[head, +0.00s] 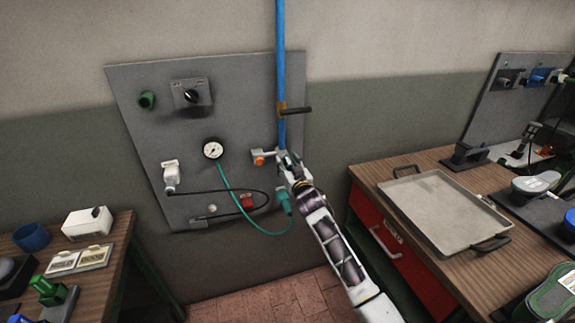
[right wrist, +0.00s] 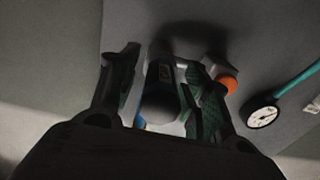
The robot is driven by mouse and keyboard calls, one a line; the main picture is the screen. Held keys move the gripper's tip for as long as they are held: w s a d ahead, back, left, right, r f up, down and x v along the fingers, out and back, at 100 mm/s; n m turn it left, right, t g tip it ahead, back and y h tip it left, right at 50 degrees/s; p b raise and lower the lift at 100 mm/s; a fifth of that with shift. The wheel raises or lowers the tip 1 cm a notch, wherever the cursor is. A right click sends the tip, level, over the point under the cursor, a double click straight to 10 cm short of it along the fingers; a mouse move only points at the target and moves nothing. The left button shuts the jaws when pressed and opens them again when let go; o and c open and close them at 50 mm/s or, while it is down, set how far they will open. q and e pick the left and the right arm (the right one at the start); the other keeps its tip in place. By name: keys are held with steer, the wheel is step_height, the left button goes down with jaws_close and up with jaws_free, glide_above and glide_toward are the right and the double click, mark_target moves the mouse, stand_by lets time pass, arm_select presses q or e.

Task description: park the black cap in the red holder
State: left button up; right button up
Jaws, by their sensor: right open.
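My right gripper (head: 284,157) is at the wall panel, by the foot of the blue pipe and just right of the orange-tipped fitting. In the right wrist view its jaws (right wrist: 158,95) are open, one on each side of a dark rounded piece (right wrist: 160,100). This piece looks like the black cap, but the view is dim and I cannot tell whether the jaws touch it. In the head view the gripper hides it. My left gripper is not in view.
The panel (head: 130,100) carries a gauge (head: 213,149), a white plug (head: 171,175), a looping black cord and a teal hose (head: 232,205). A black lever (head: 296,110) sticks out above my gripper. A bench with a metal tray (head: 440,205) stands at right, another bench at left.

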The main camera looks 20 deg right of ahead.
arm_select(q)
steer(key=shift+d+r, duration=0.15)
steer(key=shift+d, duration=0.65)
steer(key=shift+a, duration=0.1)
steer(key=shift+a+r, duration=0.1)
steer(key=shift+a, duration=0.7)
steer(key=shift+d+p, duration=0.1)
steer(key=shift+p, duration=0.2)
